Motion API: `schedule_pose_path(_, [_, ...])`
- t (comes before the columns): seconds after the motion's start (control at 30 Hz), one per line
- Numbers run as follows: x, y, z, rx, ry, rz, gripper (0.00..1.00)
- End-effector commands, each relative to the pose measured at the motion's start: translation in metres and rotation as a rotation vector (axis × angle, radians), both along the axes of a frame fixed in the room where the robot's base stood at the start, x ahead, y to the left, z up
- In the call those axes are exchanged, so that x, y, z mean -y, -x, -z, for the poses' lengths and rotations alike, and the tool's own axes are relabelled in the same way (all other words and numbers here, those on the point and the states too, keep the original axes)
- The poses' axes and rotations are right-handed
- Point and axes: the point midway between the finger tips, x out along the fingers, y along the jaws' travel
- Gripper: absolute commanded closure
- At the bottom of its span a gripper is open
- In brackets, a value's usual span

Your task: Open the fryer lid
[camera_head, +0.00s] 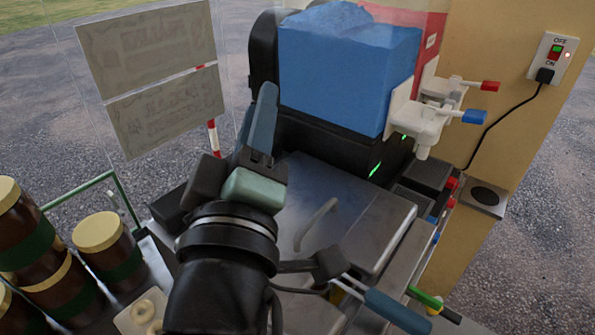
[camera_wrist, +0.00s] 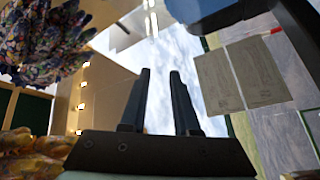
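The fryer lid (camera_head: 362,212) is a flat grey metal panel in the middle of the head view, lying down over the fryer. A pale bar handle (camera_head: 316,224) stands up from its left part. My gripper (camera_head: 266,95) is to the left of the lid and points upward, away from the handle. In the wrist view my gripper (camera_wrist: 160,74) shows two dark fingers standing apart with nothing between them. My wrist and forearm hide the fryer's left front part. The lid and handle do not show in the wrist view.
A blue block-shaped mass (camera_head: 345,70) in a clear-sided machine stands behind the lid, with white taps (camera_head: 425,118) at its right. Jars (camera_head: 105,250) with tan lids stand at left. A socket switch (camera_head: 548,55) is on the tan post. Grey signs (camera_head: 150,50) hang at upper left.

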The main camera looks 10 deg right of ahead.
Motion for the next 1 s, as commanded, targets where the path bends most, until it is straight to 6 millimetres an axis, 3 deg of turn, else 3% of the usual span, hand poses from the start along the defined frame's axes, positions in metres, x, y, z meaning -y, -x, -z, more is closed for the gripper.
schedule_pose_path(0.03, [0.000, -0.001, 0.050, -0.112, 0.132, 0.050, 0.70])
schedule_pose_path(0.1, [0.003, 0.001, 0.098, -0.256, 0.321, 0.112, 0.70])
schedule_pose_path(0.2, [0.010, 0.010, 0.156, -0.439, 0.570, 0.173, 0.70])
schedule_pose_path(0.33, [0.018, 0.023, 0.204, -0.612, 0.814, 0.211, 0.70])
schedule_pose_path(0.43, [0.023, 0.031, 0.222, -0.684, 0.921, 0.224, 0.70])
schedule_pose_path(0.63, [0.029, 0.024, 0.230, -0.719, 0.973, 0.230, 0.70])
schedule_pose_path(1.0, [0.061, -0.040, 0.243, -0.717, 0.967, 0.230, 0.70])
